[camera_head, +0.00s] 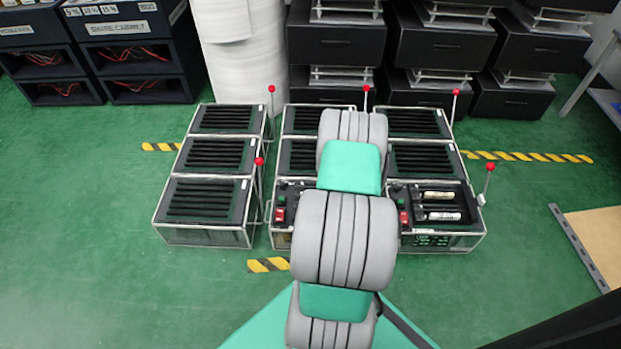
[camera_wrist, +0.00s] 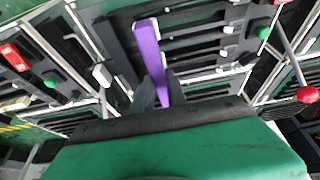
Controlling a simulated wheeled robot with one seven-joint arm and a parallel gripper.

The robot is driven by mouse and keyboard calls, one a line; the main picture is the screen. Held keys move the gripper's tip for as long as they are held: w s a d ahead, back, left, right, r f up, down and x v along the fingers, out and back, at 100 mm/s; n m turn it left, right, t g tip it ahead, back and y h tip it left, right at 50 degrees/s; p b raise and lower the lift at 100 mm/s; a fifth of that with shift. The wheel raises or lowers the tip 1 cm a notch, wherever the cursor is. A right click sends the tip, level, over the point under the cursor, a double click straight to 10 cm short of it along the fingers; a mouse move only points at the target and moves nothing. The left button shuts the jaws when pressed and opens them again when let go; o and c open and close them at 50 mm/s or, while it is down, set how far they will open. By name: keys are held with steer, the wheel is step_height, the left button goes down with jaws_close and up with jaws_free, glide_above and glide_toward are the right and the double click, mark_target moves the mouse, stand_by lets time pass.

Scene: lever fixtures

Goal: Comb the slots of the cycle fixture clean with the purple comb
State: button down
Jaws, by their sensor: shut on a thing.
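The purple comb (camera_wrist: 148,42) is held between the two dark fingers of my gripper (camera_wrist: 154,94) in the wrist view. My gripper is shut on it, and its long end points away from the fingers. Behind the comb is a dark slotted fixture (camera_wrist: 205,44) with pale tabs at its edge. I cannot tell whether the comb touches the slots. No label shows which fixture is the cycle fixture. In the head view my arm hides the gripper, the comb and much of the middle column of fixtures (camera_head: 298,122).
Slotted fixtures (camera_head: 215,155) stand in a left column, and more stand in the right column (camera_head: 420,160). Levers with red balls (camera_head: 489,168) rise beside them; one red ball (camera_wrist: 307,94) is close to my gripper's right. Black drawers (camera_head: 440,45) stand behind. Green floor is clear at left.

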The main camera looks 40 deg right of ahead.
steer(key=shift+r+p, duration=1.3)
steer(key=shift+r, duration=0.65)
